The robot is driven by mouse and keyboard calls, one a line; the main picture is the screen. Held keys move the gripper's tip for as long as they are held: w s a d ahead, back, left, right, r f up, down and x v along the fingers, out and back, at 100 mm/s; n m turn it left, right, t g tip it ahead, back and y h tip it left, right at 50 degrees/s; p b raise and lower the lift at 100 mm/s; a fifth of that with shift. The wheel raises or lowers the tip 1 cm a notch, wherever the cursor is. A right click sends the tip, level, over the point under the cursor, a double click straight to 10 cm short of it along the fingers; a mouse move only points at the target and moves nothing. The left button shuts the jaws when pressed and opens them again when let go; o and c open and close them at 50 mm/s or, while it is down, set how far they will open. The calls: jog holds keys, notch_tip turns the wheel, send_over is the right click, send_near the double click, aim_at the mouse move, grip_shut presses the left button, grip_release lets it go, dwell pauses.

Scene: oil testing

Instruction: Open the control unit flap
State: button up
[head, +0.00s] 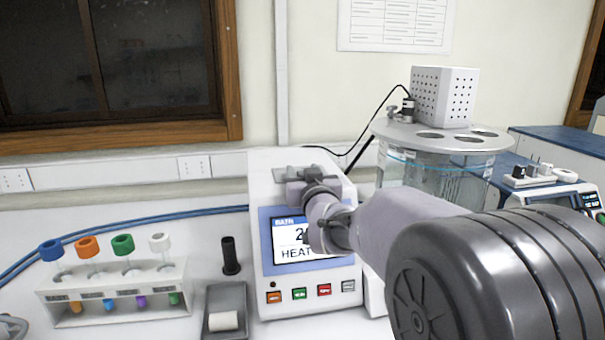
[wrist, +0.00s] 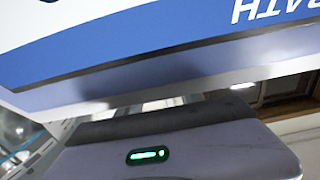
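The control unit (head: 262,230) is a white box on the bench, with a blue-and-white screen reading "BATH" and "HEAT" and a row of coloured buttons below. My gripper (head: 300,183) is at the unit's upper front edge, above the screen, and my arm covers the screen's right part. In the wrist view the control unit's screen (wrist: 120,45) fills the top, upside down and very close. The grey gripper body with a green light shows below it. The fingertips are hard to make out, so opening and contact are unclear. I cannot clearly tell the flap from the top casing.
A rack (head: 115,295) with several coloured-cap tubes stands at the left. A black holder (head: 230,258) and a grey tray (head: 226,300) sit just left of the unit. A glass bath (head: 440,165) with a perforated box stands behind right.

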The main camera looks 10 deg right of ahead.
grip_shut()
dwell(1.2)
